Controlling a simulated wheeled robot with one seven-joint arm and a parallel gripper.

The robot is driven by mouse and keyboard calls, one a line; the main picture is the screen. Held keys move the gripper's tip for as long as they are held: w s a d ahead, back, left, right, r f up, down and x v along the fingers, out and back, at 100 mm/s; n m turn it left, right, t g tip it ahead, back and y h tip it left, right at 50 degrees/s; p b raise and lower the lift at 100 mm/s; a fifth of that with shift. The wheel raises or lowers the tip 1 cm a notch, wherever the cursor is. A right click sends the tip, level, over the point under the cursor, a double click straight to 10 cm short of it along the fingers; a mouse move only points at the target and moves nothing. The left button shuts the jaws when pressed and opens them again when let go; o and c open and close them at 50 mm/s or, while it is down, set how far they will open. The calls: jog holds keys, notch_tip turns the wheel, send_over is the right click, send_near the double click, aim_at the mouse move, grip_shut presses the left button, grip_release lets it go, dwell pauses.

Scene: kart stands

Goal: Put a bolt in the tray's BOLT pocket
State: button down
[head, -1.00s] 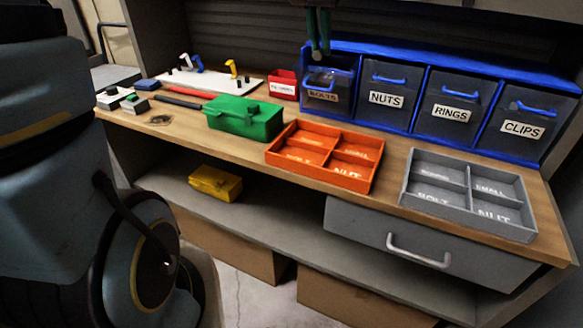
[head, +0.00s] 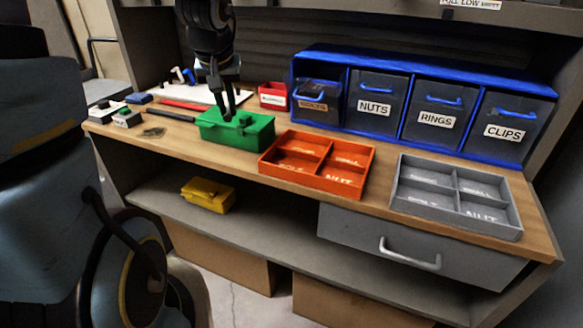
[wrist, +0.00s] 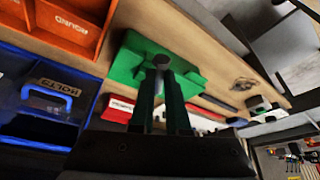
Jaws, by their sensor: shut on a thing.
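My gripper (head: 229,114) is over the green box (head: 240,135) in the head view. In the wrist view the gripper (wrist: 163,80) is shut on a bolt, whose round grey head (wrist: 162,61) shows at the fingertips. The rest of the bolt is hidden. A grey tray (head: 452,229) at the right of the bench has labelled pockets; its front-left one appears to read BOLT (head: 424,198). An orange tray (head: 300,178) lies between it and the green box; its front-right pocket reads NUT. In the wrist view the orange tray (wrist: 72,41) shows a ROUND label.
A blue rack (head: 425,65) of bins marked BOLTS, NUTS, RINGS and CLIPS stands behind the trays. A red bin (head: 273,96) stands left of it. A yellow box (head: 208,194) is on the lower shelf.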

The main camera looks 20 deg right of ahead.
jog(key=w+a+f+n+y, duration=0.1)
jog(key=w+a+f+n, duration=0.2)
jog(key=a+f, duration=0.3)
jog(key=w+a+f+n+y, duration=0.1)
jog(key=w+a+f+n, duration=0.2)
jog(key=a, duration=0.9)
jog(key=x, duration=0.3)
jog(key=shift+d+f, duration=0.15)
jog(key=shift+y, duration=0.3)
